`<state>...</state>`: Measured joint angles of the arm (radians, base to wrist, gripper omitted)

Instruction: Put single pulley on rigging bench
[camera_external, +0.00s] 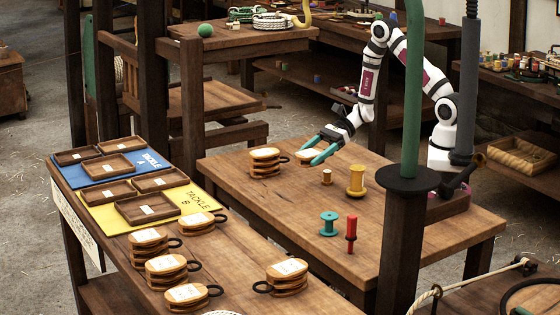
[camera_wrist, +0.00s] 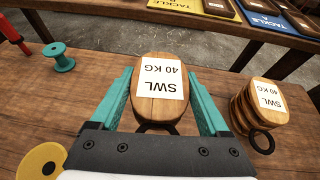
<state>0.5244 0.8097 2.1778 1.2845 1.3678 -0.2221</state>
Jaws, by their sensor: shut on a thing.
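A wooden pulley (camera_wrist: 160,105) with a white "SWL 40 KG" label and a dark ring lies between the teal fingers of my gripper (camera_wrist: 160,85) in the wrist view. My gripper (camera_external: 311,153) is shut on it. In the external view this pulley (camera_external: 304,157) is partly hidden by the fingers and is at or just above the arm's wooden bench (camera_external: 240,190); any gap cannot be told. A thicker layered pulley (camera_external: 265,163) stands to its left, and it shows at right in the wrist view (camera_wrist: 258,105).
Spools (camera_external: 356,180) and a red-handled tool (camera_external: 351,235) stand on the arm's bench. The front bench (camera_external: 235,268) holds several pulleys (camera_external: 167,270), a blue "TACKLE A" mat (camera_external: 150,163) and a yellow "TACKLE B" mat (camera_external: 195,201) with small trays. A post (camera_external: 400,240) rises at the front.

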